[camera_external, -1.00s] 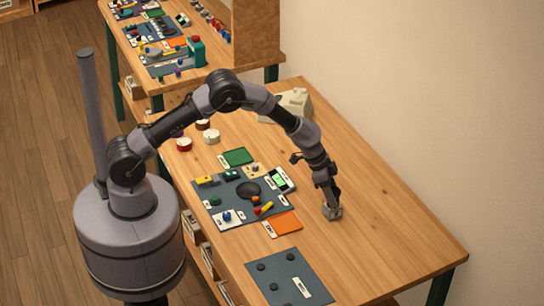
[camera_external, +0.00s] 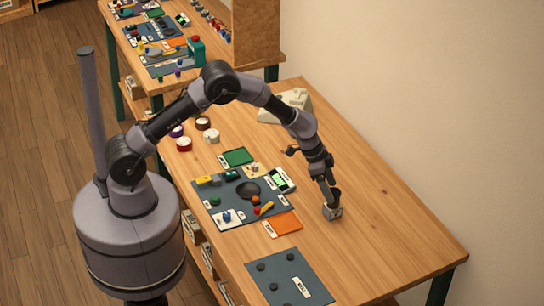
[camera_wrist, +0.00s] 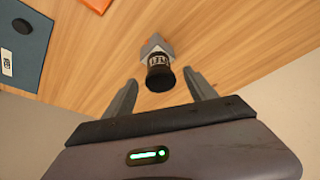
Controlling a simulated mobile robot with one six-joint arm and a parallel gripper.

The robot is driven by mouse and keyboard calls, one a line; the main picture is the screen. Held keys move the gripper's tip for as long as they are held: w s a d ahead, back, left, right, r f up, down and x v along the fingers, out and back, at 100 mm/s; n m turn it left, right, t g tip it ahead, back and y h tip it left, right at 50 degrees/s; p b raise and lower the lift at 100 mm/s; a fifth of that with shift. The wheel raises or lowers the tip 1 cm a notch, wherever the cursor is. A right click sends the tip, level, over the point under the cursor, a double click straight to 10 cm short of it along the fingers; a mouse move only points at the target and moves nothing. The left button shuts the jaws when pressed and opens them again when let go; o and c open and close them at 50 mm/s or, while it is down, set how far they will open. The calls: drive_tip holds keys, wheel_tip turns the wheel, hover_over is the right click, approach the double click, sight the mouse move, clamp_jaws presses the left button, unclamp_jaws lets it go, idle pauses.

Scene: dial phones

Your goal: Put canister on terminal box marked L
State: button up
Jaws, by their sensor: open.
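A dark cylinder with a pale lettered label, which looks like the canister (camera_wrist: 159,72), shows in the wrist view. It is against a small grey box (camera_wrist: 154,45), seemingly on top of it. My gripper (camera_wrist: 161,80) is open. The canister appears between its two fingers, with gaps on both sides. In the external view my gripper (camera_external: 332,196) is just above the grey box (camera_external: 333,213) on the bare right part of the table, and hides most of the canister. I cannot read whether the box is marked L.
A blue-grey mat (camera_external: 226,195) with several small parts lies left of my gripper. An orange sheet (camera_external: 286,224) is nearer. Another dark mat (camera_external: 283,268) with round black pieces lies at the front. A beige phone (camera_external: 290,105) stands at the back. The table's right side is clear.

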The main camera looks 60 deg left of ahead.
drive_tip(key=s+a+r, duration=0.2)
drive_tip(key=s+r, duration=0.3)
drive_tip(key=r, duration=0.3)
drive_tip(key=s+a+r+t+y+p, duration=0.1)
drive_tip(key=s+a+r, duration=0.1)
drive_tip(key=s+r, duration=0.45)
drive_tip(key=s+a+r, duration=0.3)
drive_tip(key=r, duration=0.7)
drive_tip(key=s+a+r+n+t+y, duration=0.15)
drive_tip(key=s+a, duration=0.25)
drive_tip(key=s, duration=0.8)
drive_tip(key=s+a+r+n+y, duration=0.1)
drive_tip(key=s+a+r+y, duration=0.2)
drive_tip(key=s, duration=0.9)
wheel_tip(320, 180, down, 7)
drive_tip(key=a+h+b, duration=0.1)
drive_tip(key=b, duration=0.5)
drive_tip(key=shift+w+f+b, duration=0.15)
drive_tip(key=shift+b, duration=0.15)
